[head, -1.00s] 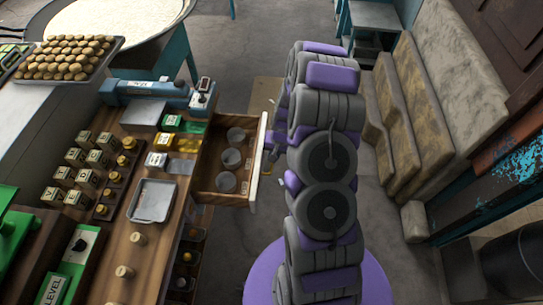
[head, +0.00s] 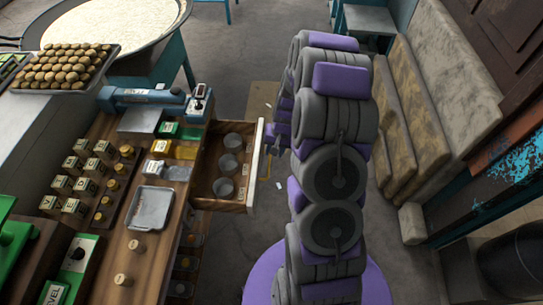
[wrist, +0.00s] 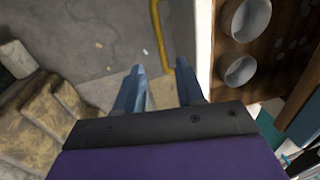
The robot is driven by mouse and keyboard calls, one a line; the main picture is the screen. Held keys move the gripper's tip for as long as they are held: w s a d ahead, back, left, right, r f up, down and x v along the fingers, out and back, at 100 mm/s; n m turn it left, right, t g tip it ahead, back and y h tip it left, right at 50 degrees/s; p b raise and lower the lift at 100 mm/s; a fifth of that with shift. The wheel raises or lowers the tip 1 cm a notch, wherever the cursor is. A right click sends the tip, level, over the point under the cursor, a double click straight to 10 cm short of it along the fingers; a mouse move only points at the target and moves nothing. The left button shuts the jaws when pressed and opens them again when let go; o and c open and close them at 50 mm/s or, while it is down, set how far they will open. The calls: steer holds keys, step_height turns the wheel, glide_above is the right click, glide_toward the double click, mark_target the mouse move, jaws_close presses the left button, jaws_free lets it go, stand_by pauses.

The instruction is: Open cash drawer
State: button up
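The wooden cash drawer (head: 208,185) is pulled out from the counter, with round metal cups (head: 228,163) inside. Its pale front panel (head: 257,165) faces my arm, and a yellow handle (head: 266,167) is on its outer side. In the wrist view, the handle (wrist: 160,35) runs beside the drawer's pale front edge (wrist: 204,40). My gripper (wrist: 160,68) is open, with its two blue-grey fingers well apart. The handle's lower end appears close to the right fingertip; I cannot tell whether they touch. In the head view my arm largely hides the fingers.
The counter (head: 112,270) at left holds a metal tray (head: 150,206), small boxes and jars. A large pan (head: 105,22) stands at the back left. Worn cushioned seating (head: 425,110) lines the right side. Grey floor lies between the drawer and the seating.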

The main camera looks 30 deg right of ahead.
step_height(320, 180, up, 10)
steer(key=d, duration=0.1)
steer(key=shift+s+d+f+p, duration=0.15)
steer(key=shift+s+d+p, duration=0.25)
steer(key=shift+s+p, duration=0.05)
steer(key=s+a+r+n+g+b, duration=0.1)
steer(key=s+a+r+n, duration=0.3)
steer(key=s+a+r, duration=0.85)
steer(key=s+a+r+n+g+h, duration=0.1)
steer(key=s+a, duration=0.2)
steer(key=s, duration=0.5)
steer(key=s+a+r+n+g+b, duration=0.1)
steer(key=s+a, duration=0.3)
steer(key=s, duration=0.4)
steer(key=shift+s+r+n+h, duration=0.4)
steer(key=shift+r+n, duration=0.25)
steer(key=shift+n, duration=0.05)
